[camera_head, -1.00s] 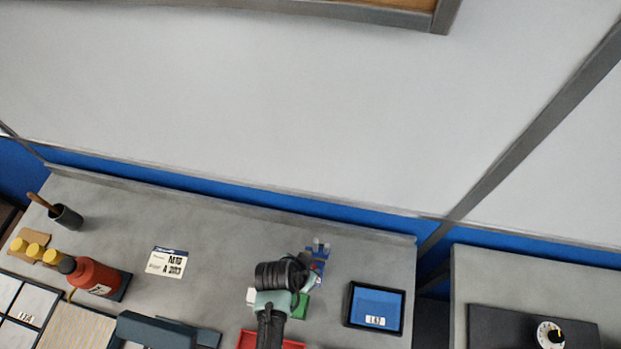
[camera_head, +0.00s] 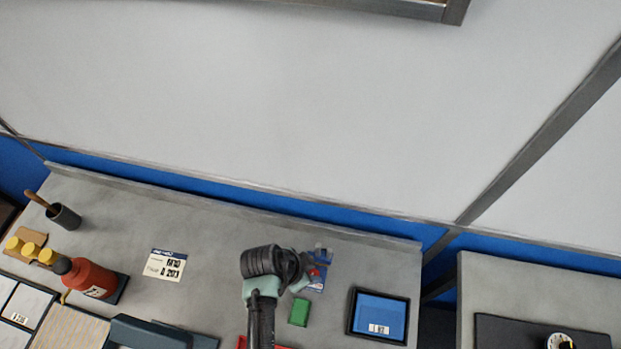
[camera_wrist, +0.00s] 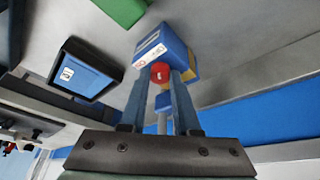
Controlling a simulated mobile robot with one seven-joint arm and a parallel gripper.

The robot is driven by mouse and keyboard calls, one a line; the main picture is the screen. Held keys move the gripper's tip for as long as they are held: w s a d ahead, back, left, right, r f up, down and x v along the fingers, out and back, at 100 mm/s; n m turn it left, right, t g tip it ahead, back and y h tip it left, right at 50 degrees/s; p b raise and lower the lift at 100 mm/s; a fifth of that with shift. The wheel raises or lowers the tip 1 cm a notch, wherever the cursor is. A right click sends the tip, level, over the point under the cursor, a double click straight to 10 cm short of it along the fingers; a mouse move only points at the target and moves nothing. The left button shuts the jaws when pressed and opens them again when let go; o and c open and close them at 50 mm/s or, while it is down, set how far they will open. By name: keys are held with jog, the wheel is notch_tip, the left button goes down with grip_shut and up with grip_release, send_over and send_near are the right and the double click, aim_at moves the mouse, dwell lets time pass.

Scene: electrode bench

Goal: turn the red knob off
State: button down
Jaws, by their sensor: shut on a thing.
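The red knob (camera_wrist: 160,72) shows in the wrist view on the near face of a blue box (camera_wrist: 160,46) with white labels. My gripper (camera_wrist: 162,80) has its two fingers closed around the knob from both sides. In the head view the red knob (camera_head: 314,273) is a small red spot on the blue device (camera_head: 319,281) near the back of the bench. My arm and wrist partly cover the device there, and the fingertips are hard to make out in that view.
A green block (camera_head: 299,312) lies just in front of the device. A black-framed blue tray (camera_head: 378,316) is to its right. A red bottle (camera_head: 90,278), a dark cup (camera_head: 64,216) and a label card (camera_head: 164,265) are at the left. Bench between card and arm is clear.

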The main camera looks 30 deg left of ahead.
jog(key=c, duration=0.9)
grip_release()
jog(key=b+v, duration=0.1)
jog(key=v, duration=1.2)
